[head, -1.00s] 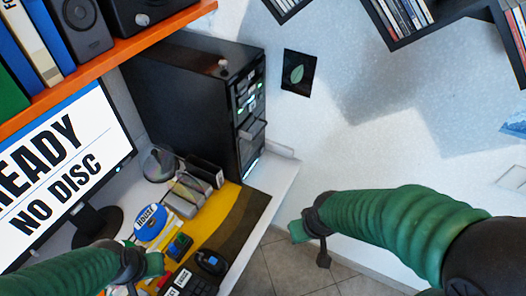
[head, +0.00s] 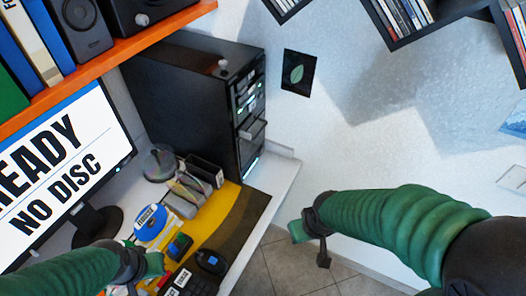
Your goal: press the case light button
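A black computer case (head: 185,100) stands upright on the desk against the wall, its front facing right. The front panel (head: 250,105) has drive bays, small green lights and a pale lit strip near the bottom. A small knob-like thing (head: 223,65) sits on the case top near the front edge. I cannot tell which part is the light button. My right gripper (head: 308,240) is right of the desk edge, below and apart from the case; its finger state is unclear. My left gripper (head: 140,268) is low over the desk clutter, apart from the case; its fingers are partly hidden.
A monitor (head: 60,165) reading "READY NO DISC" stands left. An orange shelf (head: 110,60) with books and speakers overhangs the desk. A blue disc (head: 150,220), a mouse (head: 211,262) and a keyboard (head: 185,282) crowd the desk. Free space lies right of the case.

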